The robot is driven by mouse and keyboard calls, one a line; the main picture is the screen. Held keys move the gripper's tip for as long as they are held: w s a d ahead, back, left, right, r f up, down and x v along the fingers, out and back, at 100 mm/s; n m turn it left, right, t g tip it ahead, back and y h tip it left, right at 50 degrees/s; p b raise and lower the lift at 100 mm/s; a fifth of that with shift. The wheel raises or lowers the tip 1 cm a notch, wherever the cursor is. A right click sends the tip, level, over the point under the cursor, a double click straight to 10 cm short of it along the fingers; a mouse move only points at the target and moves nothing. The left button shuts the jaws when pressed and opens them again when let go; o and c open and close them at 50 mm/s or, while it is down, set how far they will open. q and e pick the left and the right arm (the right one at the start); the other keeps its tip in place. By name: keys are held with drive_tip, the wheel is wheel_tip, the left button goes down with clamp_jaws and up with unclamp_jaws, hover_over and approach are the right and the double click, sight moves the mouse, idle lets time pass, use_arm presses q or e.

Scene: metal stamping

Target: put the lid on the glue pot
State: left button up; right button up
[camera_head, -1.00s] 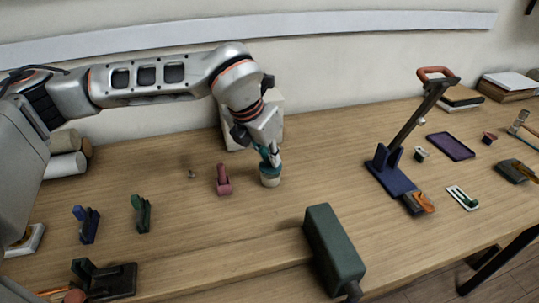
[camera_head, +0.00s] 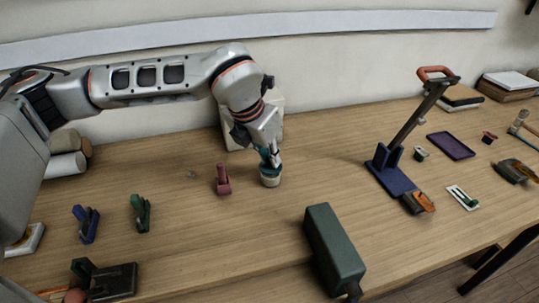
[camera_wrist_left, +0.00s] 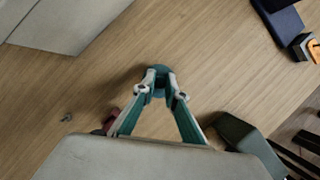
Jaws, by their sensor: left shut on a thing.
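The glue pot (camera_head: 270,181) is a small cream cup standing upright on the table in the middle of the head view. A teal round lid (camera_wrist_left: 160,70) shows between the fingertips in the left wrist view. My left gripper (camera_head: 269,159) points down over the pot, with its fingers shut on the lid. The lid is at the pot's mouth in the head view; whether it is fully seated I cannot tell. In the wrist view the lid and fingers (camera_wrist_left: 161,88) hide the pot. My right gripper is not in view.
A pink clamp-like piece (camera_head: 223,180) stands just left of the pot. A dark green block (camera_head: 334,247) lies at the front. A blue lever press (camera_head: 391,172) stands to the right. A pale box (camera_head: 232,137) is behind my gripper. Table between pot and press is clear.

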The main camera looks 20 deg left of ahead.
use_arm(q)
drive_tip(key=shift+f+b, duration=0.4)
drive_tip(key=shift+f, duration=0.55)
drive_tip(key=o, duration=0.8)
drive_tip(key=shift+o, duration=0.2)
drive_tip(key=shift+r, duration=0.1)
